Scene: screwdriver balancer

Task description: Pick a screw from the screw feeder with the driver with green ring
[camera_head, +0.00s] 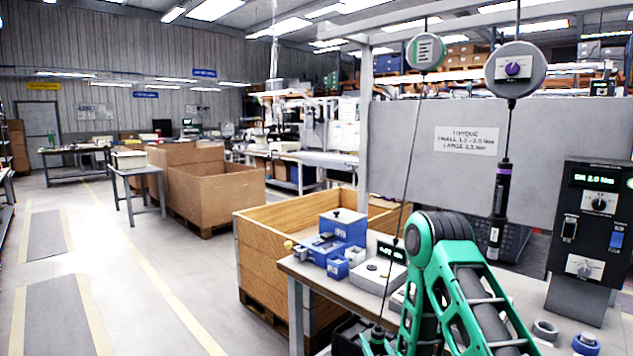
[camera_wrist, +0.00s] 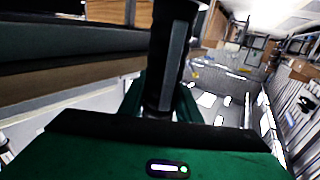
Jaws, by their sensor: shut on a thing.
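My gripper (camera_wrist: 160,108) is shut on a dark driver (camera_wrist: 174,55), which stands between its fingers in the wrist view. In the head view, a cable runs from the balancer with a green label (camera_head: 425,52) down to this driver at the bottom edge, beside my green arm. I cannot make out its ring. A pale box with a round dark spot (camera_head: 372,267) and a small lit display (camera_head: 391,252) stands on the bench and looks like the screw feeder. The held driver is nearer the camera than this box. No screw is discernible.
A second driver with a purple ring (camera_head: 498,200) hangs from the right balancer (camera_head: 515,68). Blue fixtures (camera_head: 343,228) stand at the bench's far left corner. A black control box (camera_head: 590,235) and small rings (camera_head: 545,330) are at the right. A wooden crate (camera_head: 265,255) stands beyond the bench.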

